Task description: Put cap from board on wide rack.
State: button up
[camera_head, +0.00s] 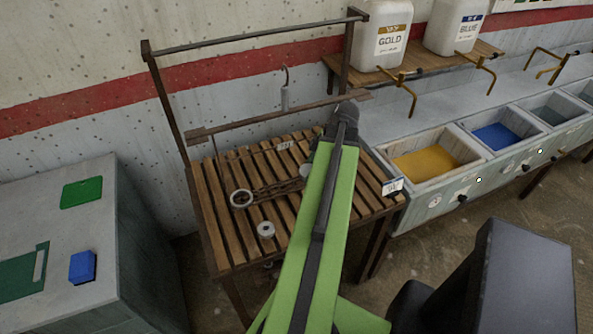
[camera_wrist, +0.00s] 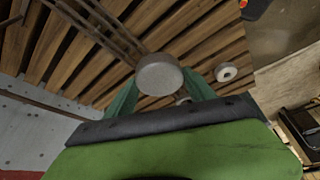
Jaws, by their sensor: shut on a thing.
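In the wrist view my gripper (camera_wrist: 160,82) has its green fingers on either side of a round grey cap (camera_wrist: 158,72) and is shut on it. The cap is over the wooden slats; I cannot tell its height. In the head view my green arm reaches over the slatted wooden rack (camera_head: 225,235) and mostly hides the gripper; a small grey round part (camera_head: 306,171) shows beside the arm. I cannot tell which surface is the board.
Dye basins (camera_head: 430,160) stand at the right. A grey cabinet (camera_head: 60,225) with green panels and a blue block (camera_head: 82,266) stands left.

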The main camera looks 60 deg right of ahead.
jog(key=w+f+b, duration=0.1)
jog(key=w, duration=0.1)
jog(key=w+f+b, duration=0.3)
jog(key=w, duration=0.1)
jog(key=shift+w+f, duration=0.35)
jog(key=shift+f, duration=0.05)
jog(key=shift+f+b, duration=0.25)
jog(key=shift+b, duration=0.15)
jog(key=shift+f, duration=0.1)
jog(key=shift+f+b, duration=1.4)
jog(key=shift+b, duration=0.1)
jog(key=o, duration=1.5)
jog(key=shift+c, duration=0.2)
